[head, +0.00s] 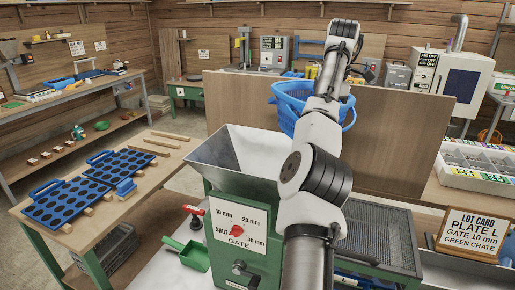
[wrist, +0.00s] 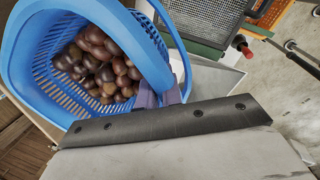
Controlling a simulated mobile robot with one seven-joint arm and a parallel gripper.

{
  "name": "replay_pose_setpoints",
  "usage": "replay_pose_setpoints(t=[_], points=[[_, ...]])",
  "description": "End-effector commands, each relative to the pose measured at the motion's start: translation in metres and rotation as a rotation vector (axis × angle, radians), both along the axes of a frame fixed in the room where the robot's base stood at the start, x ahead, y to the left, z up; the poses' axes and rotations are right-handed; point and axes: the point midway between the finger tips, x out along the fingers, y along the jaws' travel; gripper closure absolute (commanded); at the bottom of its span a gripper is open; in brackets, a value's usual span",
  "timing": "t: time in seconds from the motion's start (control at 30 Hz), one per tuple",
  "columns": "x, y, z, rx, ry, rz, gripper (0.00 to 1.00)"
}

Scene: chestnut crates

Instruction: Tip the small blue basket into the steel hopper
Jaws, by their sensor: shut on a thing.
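The small blue basket (head: 287,104) hangs in the air in the head view, just behind and right of the steel hopper (head: 232,150), apart from it and roughly upright. In the wrist view the basket (wrist: 28,75) fills the upper left and holds a pile of brown chestnuts (wrist: 100,65). My gripper (wrist: 160,96) is shut on the basket's near rim. In the head view my arm hides the gripper and part of the basket. The hopper is an open funnel on a green machine, and its inside wall shows no chestnuts.
The green machine carries a gate dial (head: 237,230) with a red pointer. A brown board (head: 400,135) stands behind the basket. A bench with blue trays (head: 75,205) is at left. A lot card (head: 470,235) and a compartment tray (head: 475,170) are at right.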

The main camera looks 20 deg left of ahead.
Motion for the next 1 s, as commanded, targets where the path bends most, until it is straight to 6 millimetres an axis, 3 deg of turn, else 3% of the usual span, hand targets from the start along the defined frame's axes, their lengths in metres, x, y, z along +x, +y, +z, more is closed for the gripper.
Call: replay_pose_setpoints(t=[0.4,1.0], points=[[-0.001,0.005,0.009,-0.031,-0.048,0.001,1.00],[-0.021,0.022,0.013,-0.251,-0.246,-0.004,1.00]])
